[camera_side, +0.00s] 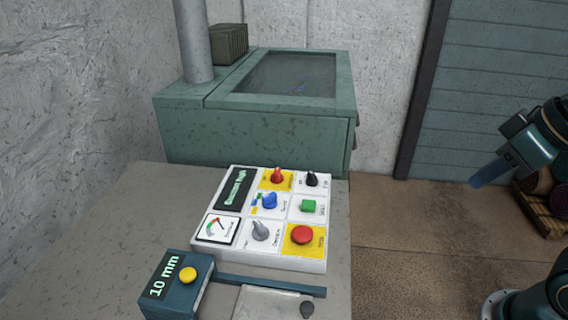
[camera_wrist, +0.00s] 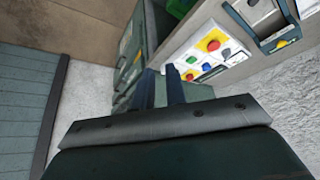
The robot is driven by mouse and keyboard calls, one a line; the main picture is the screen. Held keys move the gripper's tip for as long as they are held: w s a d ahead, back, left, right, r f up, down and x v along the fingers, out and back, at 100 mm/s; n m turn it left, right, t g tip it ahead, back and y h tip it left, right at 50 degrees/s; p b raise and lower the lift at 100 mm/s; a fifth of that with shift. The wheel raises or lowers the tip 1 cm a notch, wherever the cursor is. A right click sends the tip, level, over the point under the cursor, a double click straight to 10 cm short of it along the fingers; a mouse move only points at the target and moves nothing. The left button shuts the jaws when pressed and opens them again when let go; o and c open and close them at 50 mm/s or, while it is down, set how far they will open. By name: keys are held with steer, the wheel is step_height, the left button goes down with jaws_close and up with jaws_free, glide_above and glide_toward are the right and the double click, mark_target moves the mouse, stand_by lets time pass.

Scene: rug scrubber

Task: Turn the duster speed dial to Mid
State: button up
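The white control panel (camera_side: 268,222) lies on the grey table in the side view. It carries a red knob (camera_side: 277,176) on yellow, a black knob (camera_side: 312,179), a blue knob (camera_side: 269,201) and a grey knob (camera_side: 261,231). The small labels are too blurred to tell which is the duster speed dial or its setting. The panel also shows in the wrist view (camera_wrist: 222,62), beyond my fingers. My gripper (camera_side: 482,179) hangs far right of the panel, touching nothing. In the wrist view (camera_wrist: 160,87) its two fingers stand apart with an empty gap.
A box reading "10 mm" (camera_side: 176,279) stands in front. A green machine (camera_side: 262,133) stands behind. Open floor separates gripper and table.

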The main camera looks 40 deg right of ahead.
steer(key=o, duration=0.3)
steer(key=shift+w+r, duration=0.1)
steer(key=shift+o, duration=0.5)
steer(key=shift+w+r, duration=0.15)
steer(key=shift+w, duration=0.05)
steer(key=w+a+r+n+g, duration=0.2)
steer(key=w+r+n, duration=0.3)
steer(key=w, duration=0.5)
steer(key=n+g, duration=0.4)
steer(key=n, duration=0.8)
glide_above(269, 195)
step_height(269, 195, down, 11)
steer(key=shift+w, duration=0.1)
steer(key=shift+f, duration=0.15)
step_height(269, 195, down, 14)
steer(key=shift+r, duration=0.25)
